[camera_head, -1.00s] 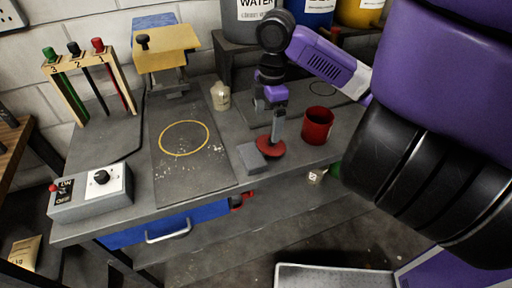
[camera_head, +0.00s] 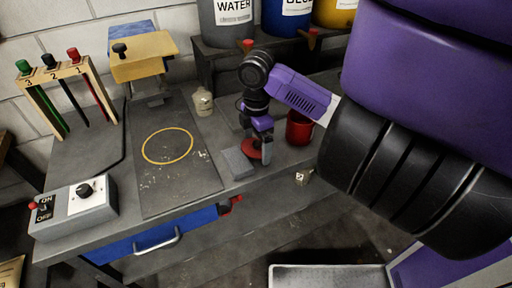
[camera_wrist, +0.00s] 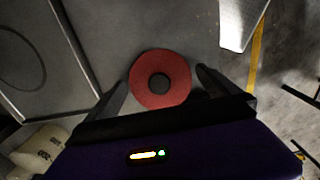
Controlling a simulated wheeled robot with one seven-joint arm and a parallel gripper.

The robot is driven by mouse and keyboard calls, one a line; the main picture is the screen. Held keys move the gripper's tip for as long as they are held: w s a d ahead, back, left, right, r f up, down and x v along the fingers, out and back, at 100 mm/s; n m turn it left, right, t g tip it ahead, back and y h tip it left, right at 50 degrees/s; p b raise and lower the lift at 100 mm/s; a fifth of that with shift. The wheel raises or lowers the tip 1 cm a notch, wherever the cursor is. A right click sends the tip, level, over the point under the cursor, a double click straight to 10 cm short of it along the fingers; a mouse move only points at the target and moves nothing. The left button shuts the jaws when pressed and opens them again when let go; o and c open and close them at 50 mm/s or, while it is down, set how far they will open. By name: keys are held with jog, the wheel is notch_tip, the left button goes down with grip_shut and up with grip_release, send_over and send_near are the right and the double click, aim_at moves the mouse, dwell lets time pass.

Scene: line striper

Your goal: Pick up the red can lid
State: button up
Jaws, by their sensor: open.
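The red can lid (camera_wrist: 143,92) is a flat red disc with a dark round knob (camera_wrist: 160,83) in its middle. It lies on the grey workbench near the front edge, and it also shows in the head view (camera_head: 250,149), partly hidden by my gripper. My gripper (camera_head: 262,158) points down over the lid. In the wrist view my open fingers (camera_wrist: 162,82) stand one on each side of the lid, with nothing held. Whether they touch the lid is hard to tell. The open red can (camera_head: 299,128) stands on the bench just right of my gripper.
A small pale bottle (camera_head: 203,102) stands behind. A dark mat with a yellow ring (camera_head: 167,146), a switch box (camera_head: 75,208) and a wooden tool rack (camera_head: 58,66) are at left. Buckets (camera_head: 226,22) stand at the back.

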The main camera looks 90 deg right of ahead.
jog(key=c, duration=1.4)
jog(key=shift+o, duration=0.2)
jog(key=shift+r, duration=0.1)
